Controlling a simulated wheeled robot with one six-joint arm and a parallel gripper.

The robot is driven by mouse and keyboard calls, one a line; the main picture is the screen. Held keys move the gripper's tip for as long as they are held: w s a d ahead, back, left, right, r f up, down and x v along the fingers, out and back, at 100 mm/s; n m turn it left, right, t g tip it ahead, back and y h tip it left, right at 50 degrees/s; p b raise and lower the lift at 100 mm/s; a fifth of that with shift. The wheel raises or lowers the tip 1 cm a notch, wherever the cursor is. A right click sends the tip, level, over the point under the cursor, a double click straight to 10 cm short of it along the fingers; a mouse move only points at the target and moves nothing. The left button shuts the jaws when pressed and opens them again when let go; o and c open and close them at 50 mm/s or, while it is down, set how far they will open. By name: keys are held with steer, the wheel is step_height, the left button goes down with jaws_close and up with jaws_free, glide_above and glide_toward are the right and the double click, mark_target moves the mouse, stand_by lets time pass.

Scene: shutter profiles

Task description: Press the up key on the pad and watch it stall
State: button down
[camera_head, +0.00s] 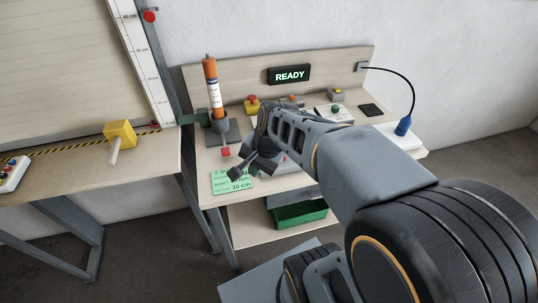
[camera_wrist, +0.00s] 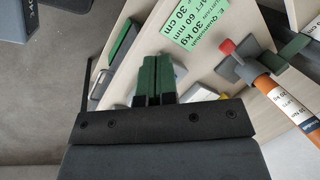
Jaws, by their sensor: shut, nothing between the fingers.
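A white pad (camera_head: 10,176) with red and blue keys lies on the left table, cut by the left edge of the head view. Its key markings are too small to read. My gripper (camera_head: 235,173) is over the right bench, well to the right of the pad and apart from it. In the wrist view my green-padded fingers (camera_wrist: 155,60) are closed together and empty. A large pale slatted shutter (camera_head: 55,55) stands behind the left table, beside a white scale (camera_head: 140,60). The display (camera_head: 289,75) on the right bench reads READY.
An orange-and-white tube (camera_head: 211,90) stands upright in a grey holder near my gripper. A green card (camera_head: 222,187) lies at the bench's front. A yellow block (camera_head: 119,132) sits on the left table. A green bin (camera_head: 300,215) is below. A gap separates the tables.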

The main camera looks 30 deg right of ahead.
steer(key=w+d+m+t+y+p, duration=0.1)
steer(key=w+d+m, duration=0.3)
steer(key=m, duration=0.7)
steer(key=w+d+m+t+y+p, duration=0.1)
steer(key=w+d+m+y+p, duration=0.2)
steer(key=m, duration=0.9)
steer(key=w+d, duration=0.2)
steer(key=w, duration=0.2)
steer(key=shift+w+d+m+t+y, duration=0.3)
steer(key=shift+w+t+y, duration=0.1)
step_height(320, 180, down, 7)
steer(key=b, duration=0.7)
steer(key=shift+r+b, duration=0.2)
steer(key=shift+b, duration=0.2)
steer(key=shift+f+b, duration=0.35)
steer(key=shift+f, duration=0.7)
steer(key=shift+f, duration=0.2)
steer(key=shift+f, duration=0.2)
